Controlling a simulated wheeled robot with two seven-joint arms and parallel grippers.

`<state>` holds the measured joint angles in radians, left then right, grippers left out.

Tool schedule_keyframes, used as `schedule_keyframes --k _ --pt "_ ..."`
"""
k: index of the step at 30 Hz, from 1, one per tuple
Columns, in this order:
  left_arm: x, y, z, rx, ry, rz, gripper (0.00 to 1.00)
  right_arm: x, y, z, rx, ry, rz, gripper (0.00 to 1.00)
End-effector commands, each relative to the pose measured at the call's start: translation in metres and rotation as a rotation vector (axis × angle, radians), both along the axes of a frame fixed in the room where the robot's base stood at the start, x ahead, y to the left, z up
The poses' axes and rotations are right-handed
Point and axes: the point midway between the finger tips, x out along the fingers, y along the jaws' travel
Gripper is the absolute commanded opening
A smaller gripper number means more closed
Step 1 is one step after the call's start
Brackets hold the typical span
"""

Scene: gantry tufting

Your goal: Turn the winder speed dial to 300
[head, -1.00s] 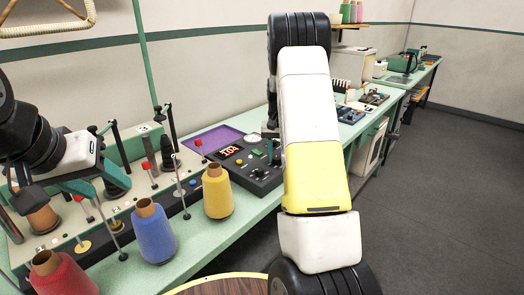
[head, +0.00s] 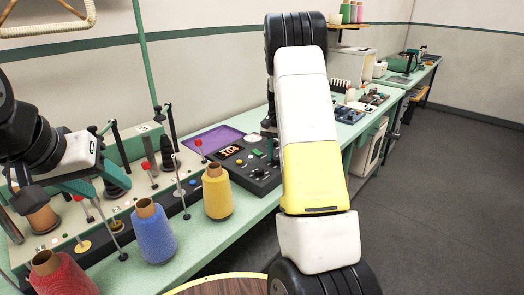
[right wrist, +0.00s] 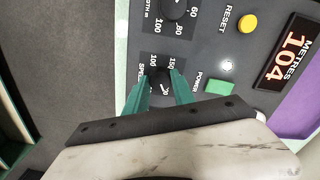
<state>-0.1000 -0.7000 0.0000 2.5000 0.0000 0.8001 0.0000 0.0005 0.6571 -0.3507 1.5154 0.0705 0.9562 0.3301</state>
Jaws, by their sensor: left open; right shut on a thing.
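The control box (head: 258,172) stands on the green bench with a red display (head: 230,151) reading 104. In the right wrist view, the display (right wrist: 288,50) is marked METRES. The black speed dial (right wrist: 160,80), beside partly hidden SPEED lettering, sits between the two green fingertips of my right gripper (right wrist: 160,90), which is shut on it. Scale figures 100 and 150 show beside it; its pointer cannot be read. In the head view my right arm hides this gripper. My left gripper (head: 98,163) is open over the winder at the left, apart from the control box.
A second dial (right wrist: 174,8), a yellow RESET button (right wrist: 247,23) and a green POWER button (right wrist: 220,87) lie close to the right gripper. Yellow (head: 217,192), blue (head: 154,233) and red (head: 62,277) thread cones stand along the bench. A purple tray (head: 210,139) lies behind.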

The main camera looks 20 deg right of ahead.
Motion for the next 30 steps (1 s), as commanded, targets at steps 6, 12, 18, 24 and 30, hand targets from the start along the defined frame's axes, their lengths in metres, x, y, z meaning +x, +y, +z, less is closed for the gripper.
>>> schedule_keyframes --k 6,12,18,24,30 --pt "0.000 0.000 0.000 0.000 0.000 0.000 0.53 0.000 0.000 0.000 0.000 -0.001 0.001 0.52" --pt "0.000 0.000 0.000 0.000 0.000 0.000 0.53 0.000 0.000 0.000 -0.001 -0.001 0.001 0.52" --pt "0.000 0.000 0.000 0.000 0.000 0.000 0.53 0.001 0.000 0.016 -0.001 -0.004 0.002 0.52" --pt "0.000 0.000 0.000 0.000 0.000 0.000 0.53 0.001 0.000 0.051 0.000 -0.005 0.001 0.52" --pt "0.000 0.000 0.000 0.000 0.000 0.000 0.53 0.001 0.000 0.074 0.000 -0.002 0.001 0.52"
